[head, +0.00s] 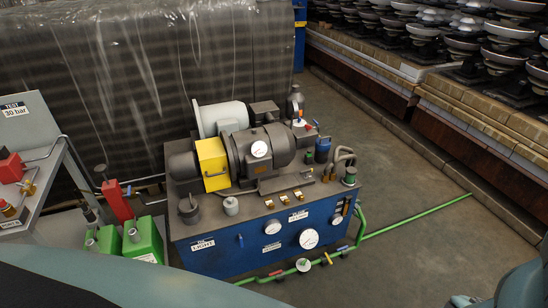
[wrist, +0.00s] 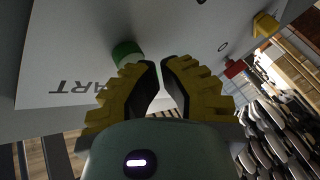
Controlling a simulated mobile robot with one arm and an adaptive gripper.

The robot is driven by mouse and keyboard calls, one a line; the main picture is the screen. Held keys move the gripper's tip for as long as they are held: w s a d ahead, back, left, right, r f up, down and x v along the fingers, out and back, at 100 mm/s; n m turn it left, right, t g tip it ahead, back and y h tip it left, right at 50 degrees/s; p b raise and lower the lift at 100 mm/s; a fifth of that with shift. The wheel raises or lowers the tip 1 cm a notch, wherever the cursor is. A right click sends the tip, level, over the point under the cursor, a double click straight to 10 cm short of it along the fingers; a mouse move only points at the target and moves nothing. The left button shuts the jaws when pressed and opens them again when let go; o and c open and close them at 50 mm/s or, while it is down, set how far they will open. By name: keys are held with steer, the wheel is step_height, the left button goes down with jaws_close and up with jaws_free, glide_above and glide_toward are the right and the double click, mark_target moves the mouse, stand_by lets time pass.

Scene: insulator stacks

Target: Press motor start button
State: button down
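A green round button (wrist: 126,52) stands out from a pale panel (wrist: 195,25) in the wrist view. A label reading "ART", upside down and partly cut off or covered, lies beside it. My gripper (wrist: 159,64) has yellow ribbed fingers with dark inner pads. Its fingertips are close together with only a narrow gap, and nothing is held between them. The left finger's tip is just right of the button and overlaps its lower edge in the picture; I cannot tell whether it touches. In the head view neither my gripper nor the green button shows clearly.
A blue pump unit (head: 225,255) with a motor (head: 262,150) stands mid-floor. Green cans (head: 145,238) and a grey bench with red parts (head: 10,168) are at left. Insulator stacks (head: 465,45) line the right. A red part (wrist: 235,68) and yellow part (wrist: 265,24) project from the panel.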

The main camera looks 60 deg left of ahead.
steer(key=shift+w+a, duration=0.25)
steer(key=shift+a, duration=0.3)
steer(key=shift+w+a+p, duration=0.2)
steer(key=shift+a, duration=0.6)
steer(key=shift+w+a+p, duration=0.2)
steer(key=shift+a+p, duration=0.05)
steer(key=shift+a, duration=0.6)
steer(key=shift+w+a+p, duration=0.2)
steer(key=shift+a, duration=0.6)
